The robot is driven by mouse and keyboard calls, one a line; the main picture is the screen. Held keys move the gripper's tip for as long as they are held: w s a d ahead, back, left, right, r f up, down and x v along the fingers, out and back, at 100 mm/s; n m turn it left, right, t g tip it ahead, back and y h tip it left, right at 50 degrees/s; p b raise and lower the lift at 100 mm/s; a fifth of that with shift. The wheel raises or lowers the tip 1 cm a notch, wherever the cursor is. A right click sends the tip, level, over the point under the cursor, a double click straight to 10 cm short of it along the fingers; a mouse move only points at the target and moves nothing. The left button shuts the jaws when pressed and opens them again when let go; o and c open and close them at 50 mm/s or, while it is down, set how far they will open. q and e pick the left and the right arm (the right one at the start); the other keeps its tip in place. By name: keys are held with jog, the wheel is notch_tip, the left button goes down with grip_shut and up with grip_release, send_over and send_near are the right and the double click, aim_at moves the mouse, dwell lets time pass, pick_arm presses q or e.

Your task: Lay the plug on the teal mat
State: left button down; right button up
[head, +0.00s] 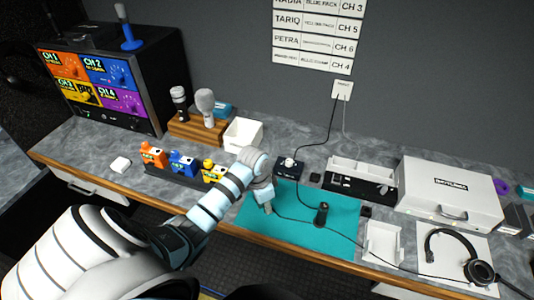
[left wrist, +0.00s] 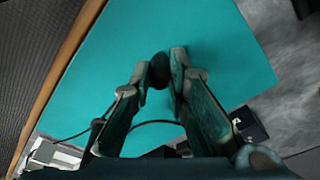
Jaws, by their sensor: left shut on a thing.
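The teal mat (head: 345,238) lies on the counter near its front edge. My left gripper (head: 268,208) is low over the left part of the mat. In the left wrist view, its fingers (left wrist: 161,62) are shut on a small dark rounded thing, which seems to be the plug (left wrist: 159,72). The mat (left wrist: 215,30) fills most of the view behind it. In the head view the fingers largely hide the plug, and a thin black cable runs from there to the right. I cannot tell whether the plug touches the mat. My right gripper is out of view.
A small black upright device (head: 321,214) stands on the mat. A black box (head: 289,168) is behind the mat, and a white tray (head: 382,243) and a headset (head: 478,271) are to its right. Coloured blocks (head: 183,163) stand left of my forearm.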

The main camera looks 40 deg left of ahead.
pick_arm(q)
jog(key=c, duration=1.5)
grip_release()
jog(key=shift+f, duration=0.1)
jog(key=shift+c, duration=0.2)
notch_tip(320, 180, up, 12)
jog(key=s, duration=0.1)
jog(key=shift+s+a, duration=0.35)
jog(key=shift+a, duration=0.05)
